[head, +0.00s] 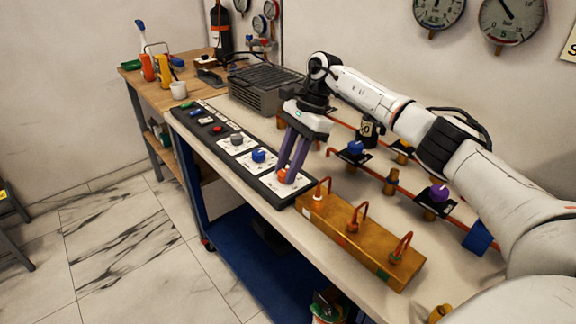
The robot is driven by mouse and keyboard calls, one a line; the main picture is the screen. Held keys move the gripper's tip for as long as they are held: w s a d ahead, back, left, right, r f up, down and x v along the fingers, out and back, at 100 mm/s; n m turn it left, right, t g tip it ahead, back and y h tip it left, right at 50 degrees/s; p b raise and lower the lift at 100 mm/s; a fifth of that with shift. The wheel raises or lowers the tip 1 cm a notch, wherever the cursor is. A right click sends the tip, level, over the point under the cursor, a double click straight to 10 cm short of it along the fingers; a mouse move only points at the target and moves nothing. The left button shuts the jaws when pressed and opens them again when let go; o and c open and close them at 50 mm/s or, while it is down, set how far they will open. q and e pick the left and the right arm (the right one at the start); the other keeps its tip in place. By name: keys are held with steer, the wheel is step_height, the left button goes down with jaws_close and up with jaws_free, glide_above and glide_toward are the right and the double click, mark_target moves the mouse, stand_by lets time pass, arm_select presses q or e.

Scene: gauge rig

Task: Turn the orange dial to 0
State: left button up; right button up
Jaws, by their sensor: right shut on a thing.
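The orange dial (283,175) sits on a white plate at the near end of the black control panel (292,201) on the bench. My right gripper (288,173) reaches down from above with its two purple fingers. It is shut on the orange dial, and the fingers hide most of the dial. The dial's pointer and the marks around it are too small and too covered to read. My left gripper is not in view.
A blue dial (258,156) and a grey dial (237,139) sit farther along the panel. A brass block (345,240) with several hooked copper rods stands close to the right. Copper pipes with a blue valve (355,147) and a purple valve (439,193) run behind.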

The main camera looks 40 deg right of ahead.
steer(key=shift+w+n+g, duration=0.1)
steer(key=shift+n+g, duration=0.3)
steer(key=shift+n, duration=0.4)
steer(key=o, duration=1.1)
steer(key=shift+c, duration=0.2)
steer(key=shift+r, duration=0.15)
steer(key=v, duration=1)
